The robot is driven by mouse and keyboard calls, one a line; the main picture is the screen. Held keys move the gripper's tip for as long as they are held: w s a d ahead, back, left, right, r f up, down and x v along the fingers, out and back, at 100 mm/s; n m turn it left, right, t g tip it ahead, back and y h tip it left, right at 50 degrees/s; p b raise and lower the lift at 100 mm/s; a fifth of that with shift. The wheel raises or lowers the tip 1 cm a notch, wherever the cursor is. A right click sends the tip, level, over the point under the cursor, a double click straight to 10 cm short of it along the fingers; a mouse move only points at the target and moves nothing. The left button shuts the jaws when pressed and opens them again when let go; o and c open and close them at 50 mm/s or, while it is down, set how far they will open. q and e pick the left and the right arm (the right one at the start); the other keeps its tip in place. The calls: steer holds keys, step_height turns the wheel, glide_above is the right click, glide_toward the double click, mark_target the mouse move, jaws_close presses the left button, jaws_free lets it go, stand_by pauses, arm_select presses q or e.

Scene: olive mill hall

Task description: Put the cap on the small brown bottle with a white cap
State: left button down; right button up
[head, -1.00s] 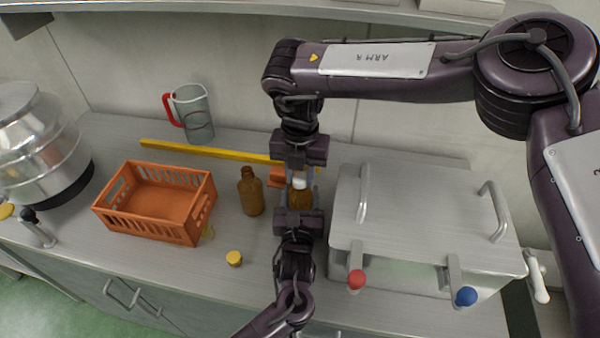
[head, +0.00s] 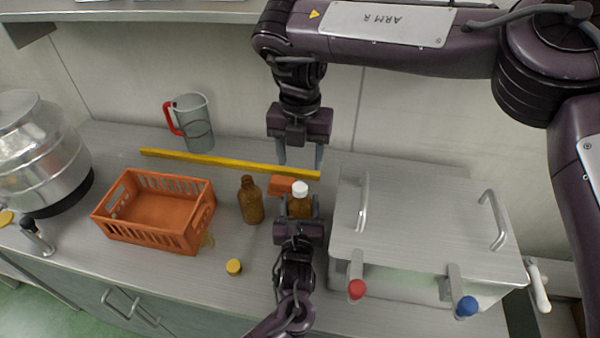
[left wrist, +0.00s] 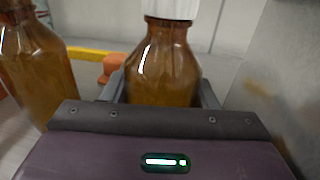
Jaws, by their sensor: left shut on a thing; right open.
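A small brown bottle (head: 299,207) stands upright left of the metal box, with a white cap (head: 300,188) sitting on its mouth. The bottle (left wrist: 163,68) and the lower part of the cap (left wrist: 172,8) also show in the left wrist view. My left gripper (head: 299,212) is shut around the bottle's body from the front. My right gripper (head: 301,160) is open and empty, pointing down above and behind the cap, apart from it. Whether the cap is screwed tight I cannot tell.
An open brown bottle (head: 250,200) stands just left. A yellow cap (head: 233,267), an orange crate (head: 150,236), a yellow bar (head: 225,163), an orange block (head: 281,186) and a jug (head: 195,125) are on the counter. A metal box (head: 420,220) limits room on the right.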

step_height(320, 180, up, 4)
steer(key=shift+f, duration=0.1)
arm_select(q)
steer(key=shift+c, duration=2.4)
jaws_free()
steer(key=s, duration=0.7)
steer(key=shift+s+a, duration=0.2)
steer(key=shift+s, duration=0.2)
